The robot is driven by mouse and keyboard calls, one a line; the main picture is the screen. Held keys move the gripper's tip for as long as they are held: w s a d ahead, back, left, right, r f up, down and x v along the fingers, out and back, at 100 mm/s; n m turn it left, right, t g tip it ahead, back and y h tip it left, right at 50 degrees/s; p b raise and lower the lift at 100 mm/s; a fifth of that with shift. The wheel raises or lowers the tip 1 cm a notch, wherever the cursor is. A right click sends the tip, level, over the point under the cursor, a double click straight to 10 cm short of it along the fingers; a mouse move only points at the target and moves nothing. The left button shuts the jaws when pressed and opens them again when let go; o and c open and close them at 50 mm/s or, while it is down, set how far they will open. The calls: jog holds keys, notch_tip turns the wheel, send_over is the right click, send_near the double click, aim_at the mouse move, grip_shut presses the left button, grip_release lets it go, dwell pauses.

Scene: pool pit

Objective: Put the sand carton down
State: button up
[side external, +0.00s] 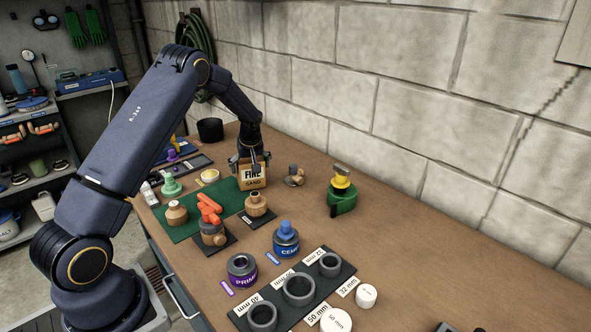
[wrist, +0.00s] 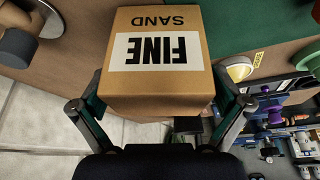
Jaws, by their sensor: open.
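My gripper (side external: 250,157) is at the carton from above and behind. In the wrist view the carton (wrist: 160,50) fills the middle, upside down in the picture. My gripper's fingers (wrist: 160,105) stand on both sides of it, open. Whether a fingertip touches the carton I cannot tell. The carton's underside is hidden.
A brass-and-grey valve (side external: 294,176) stands just right of the carton, and a green tool with a yellow top (side external: 342,190) farther right. A wooden-topped fitting (side external: 257,204) stands in front. A black pot (side external: 210,130) is behind. The bench's right part is mostly clear beside the block wall.

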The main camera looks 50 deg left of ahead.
jog(key=v, duration=1.3)
jog(key=s+d+r+m+t+h, duration=0.2)
jog(key=s+d+r+m, duration=0.3)
jog(key=s+d+r, duration=0.55)
jog(key=s+d+m+t+h, duration=0.2)
jog(key=s+d+m, duration=0.6)
jog(key=s+d, duration=0.6)
jog(key=shift+s+r+m, duration=0.25)
jog(key=shift+s+m, duration=0.05)
jog(key=shift+s, duration=0.7)
